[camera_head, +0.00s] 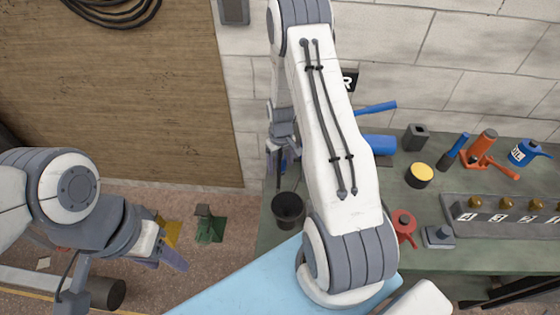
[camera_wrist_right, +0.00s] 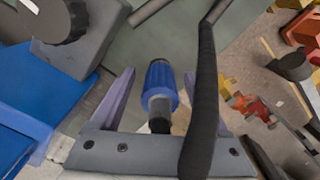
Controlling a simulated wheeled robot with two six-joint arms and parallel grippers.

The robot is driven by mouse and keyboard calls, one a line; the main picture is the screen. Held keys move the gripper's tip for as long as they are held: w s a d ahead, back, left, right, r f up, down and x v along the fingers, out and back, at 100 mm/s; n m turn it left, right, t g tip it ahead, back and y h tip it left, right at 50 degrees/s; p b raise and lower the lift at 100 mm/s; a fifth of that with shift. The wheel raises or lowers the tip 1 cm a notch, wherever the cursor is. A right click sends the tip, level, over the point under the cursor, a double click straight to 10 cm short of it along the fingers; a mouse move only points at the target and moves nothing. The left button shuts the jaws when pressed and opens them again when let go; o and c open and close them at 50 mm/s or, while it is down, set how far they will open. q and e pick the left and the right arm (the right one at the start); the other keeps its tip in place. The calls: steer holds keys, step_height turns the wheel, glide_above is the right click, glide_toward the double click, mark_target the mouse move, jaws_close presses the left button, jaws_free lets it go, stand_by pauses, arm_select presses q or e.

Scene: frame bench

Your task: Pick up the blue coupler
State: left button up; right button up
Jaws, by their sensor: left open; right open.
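In the right wrist view the blue coupler (camera_wrist_right: 160,84) is a ribbed blue cylinder with a dark end toward the gripper. My right gripper (camera_wrist_right: 156,76) is open, with one finger on each side of the coupler. Gaps show between the fingers and the coupler, and nothing is gripped. In the head view my right gripper (camera_head: 276,158) points down at the bench's left end, partly behind my arm. A small bit of blue shows beside it there. My left gripper (camera_head: 172,256) is open and empty, low at the left, off the bench.
The green bench (camera_head: 440,190) carries a black cup (camera_head: 288,208), a yellow-topped tin (camera_head: 419,174), a red-orange tool (camera_head: 482,150), a blue can (camera_head: 524,151) and a numbered rack (camera_head: 495,217). A black bar (camera_wrist_right: 203,85) crosses the right wrist view close to the right finger.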

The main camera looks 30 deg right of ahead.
jaws_close()
steer(key=shift+r, duration=0.1)
